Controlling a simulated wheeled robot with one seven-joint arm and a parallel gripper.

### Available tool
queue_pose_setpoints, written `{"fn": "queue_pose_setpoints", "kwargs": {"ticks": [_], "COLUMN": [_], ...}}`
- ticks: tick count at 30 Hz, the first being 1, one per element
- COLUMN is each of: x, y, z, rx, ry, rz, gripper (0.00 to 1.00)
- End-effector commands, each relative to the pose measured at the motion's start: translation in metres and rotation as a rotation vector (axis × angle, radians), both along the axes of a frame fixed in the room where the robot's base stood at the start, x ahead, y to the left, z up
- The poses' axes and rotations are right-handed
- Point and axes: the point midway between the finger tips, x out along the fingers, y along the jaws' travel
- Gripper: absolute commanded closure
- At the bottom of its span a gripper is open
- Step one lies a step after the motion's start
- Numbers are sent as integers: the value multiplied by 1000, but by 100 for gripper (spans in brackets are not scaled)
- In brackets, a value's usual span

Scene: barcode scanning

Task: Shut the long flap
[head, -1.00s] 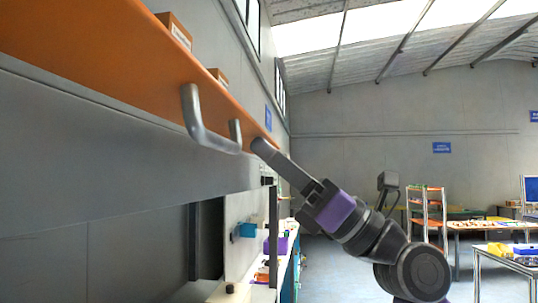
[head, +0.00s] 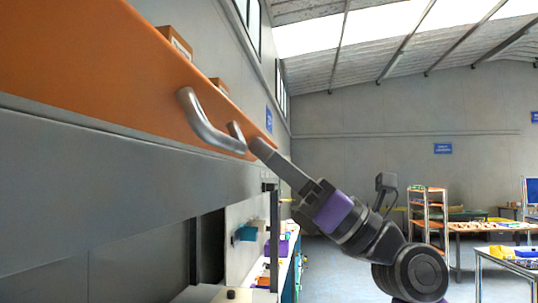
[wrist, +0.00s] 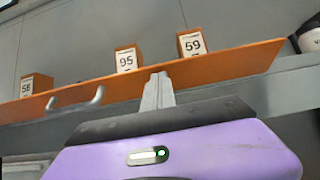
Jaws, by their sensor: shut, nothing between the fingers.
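The long flap is an orange panel (head: 90,65) along the upper left in the head view, above a grey body. It also crosses the wrist view (wrist: 215,68) as a slanted strip. A metal bar handle (head: 208,128) stands out from it and also shows in the wrist view (wrist: 78,104), left of my fingers. My gripper (head: 258,147) is shut and empty. Its tip is close to the flap's far end, just beyond the handle, and in the wrist view (wrist: 158,80) it overlaps the strip. I cannot tell whether it touches.
Small numbered boxes, 58 (wrist: 36,84), 95 (wrist: 127,60) and 59 (wrist: 191,43), show above the flap's edge. A workbench (head: 288,262) with bins lies beyond and below. Tables and a shelf rack (head: 430,213) stand at the right. Open floor lies between.

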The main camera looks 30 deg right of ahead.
Motion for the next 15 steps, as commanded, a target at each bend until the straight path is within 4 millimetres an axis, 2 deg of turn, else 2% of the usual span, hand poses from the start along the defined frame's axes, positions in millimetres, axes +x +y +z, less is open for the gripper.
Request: {"fn": "queue_pose_setpoints", "kwargs": {"ticks": [4, 15], "x": [2, 3], "y": [3, 4], "z": [9, 9], "rx": [-1, -1], "ry": [0, 0], "rz": [1, 1], "gripper": [100, 100]}}
